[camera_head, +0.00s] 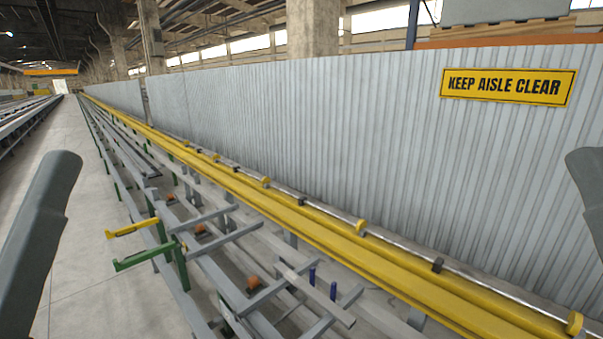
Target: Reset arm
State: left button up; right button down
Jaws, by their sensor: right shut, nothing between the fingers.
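A dark grey, rounded end of my left arm (42,235) rises from the lower left corner. No separate fingers can be made out on it. A matching grey end of my right arm, with the right gripper (589,185), is cut off by the right edge. It appears shut, with nothing held.
A yellow hooked bracket (132,228) and a green one (142,260) stick out left from the table. A corrugated grey wall (300,125) with a yellow "KEEP AISLE CLEAR" sign (507,87) stands behind. The concrete floor (85,270) at left is clear.

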pick_arm(q)
notch_tip(320, 180, up, 15)
jog(key=p, duration=1)
jog(key=shift+f+p, duration=0.2)
jog(key=shift+p, duration=0.1)
pick_arm(e)
notch_tip(320, 180, up, 14)
jog(key=shift+r, duration=0.2)
